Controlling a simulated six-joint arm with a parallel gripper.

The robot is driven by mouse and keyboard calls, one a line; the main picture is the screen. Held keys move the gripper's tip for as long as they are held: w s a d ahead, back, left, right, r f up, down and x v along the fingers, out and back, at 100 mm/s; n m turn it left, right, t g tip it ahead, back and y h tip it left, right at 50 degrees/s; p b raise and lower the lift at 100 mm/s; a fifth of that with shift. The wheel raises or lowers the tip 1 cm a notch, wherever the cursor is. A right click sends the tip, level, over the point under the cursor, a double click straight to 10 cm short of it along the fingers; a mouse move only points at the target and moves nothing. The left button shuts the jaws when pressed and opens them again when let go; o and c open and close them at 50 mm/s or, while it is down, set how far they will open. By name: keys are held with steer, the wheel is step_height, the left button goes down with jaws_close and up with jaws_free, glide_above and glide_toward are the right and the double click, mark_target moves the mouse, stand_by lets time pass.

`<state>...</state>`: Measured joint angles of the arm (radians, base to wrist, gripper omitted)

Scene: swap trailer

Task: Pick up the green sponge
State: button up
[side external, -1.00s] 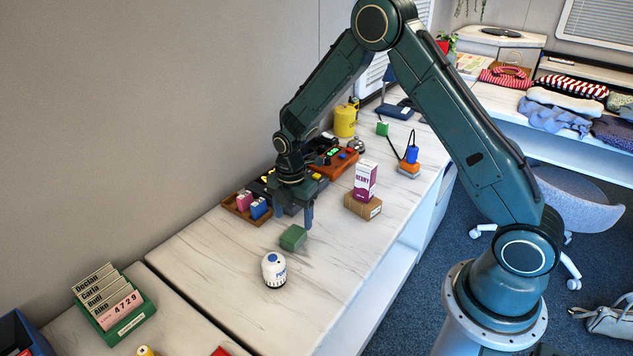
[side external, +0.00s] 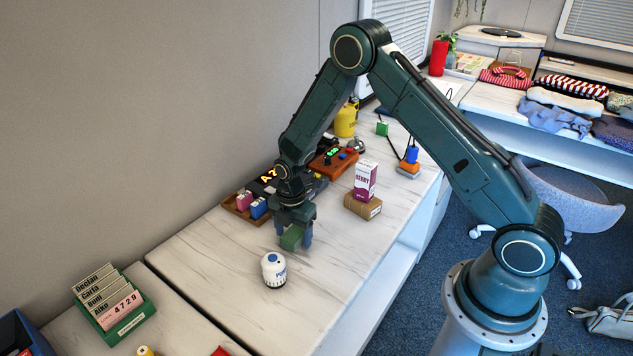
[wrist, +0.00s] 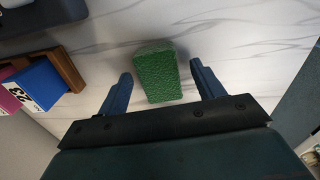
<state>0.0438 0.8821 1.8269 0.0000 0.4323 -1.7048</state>
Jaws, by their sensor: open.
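The green sponge (side external: 291,238) lies on the white marbled counter in the side view. In the wrist view the sponge (wrist: 157,75) sits between the two blue fingers, with a gap on each side. My gripper (side external: 294,240) is open and lowered around the sponge; in the wrist view its fingers (wrist: 160,92) stand left and right of the sponge. The far finger is partly hidden in the side view.
A white canister (side external: 273,270) stands just in front of the sponge. A wooden tray (side external: 237,213) with pink and blue blocks is to the left. A purple-and-white box (side external: 365,181) stands on a brown block (side external: 362,206) to the right.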

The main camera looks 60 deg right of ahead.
mark_target(293, 234)
steer(key=shift+f, duration=0.25)
stand_by(0.3)
steer(key=c, duration=1)
steer(key=shift+c, duration=0.2)
steer(key=shift+r, duration=0.15)
step_height(293, 234, up, 20)
stand_by(0.5)
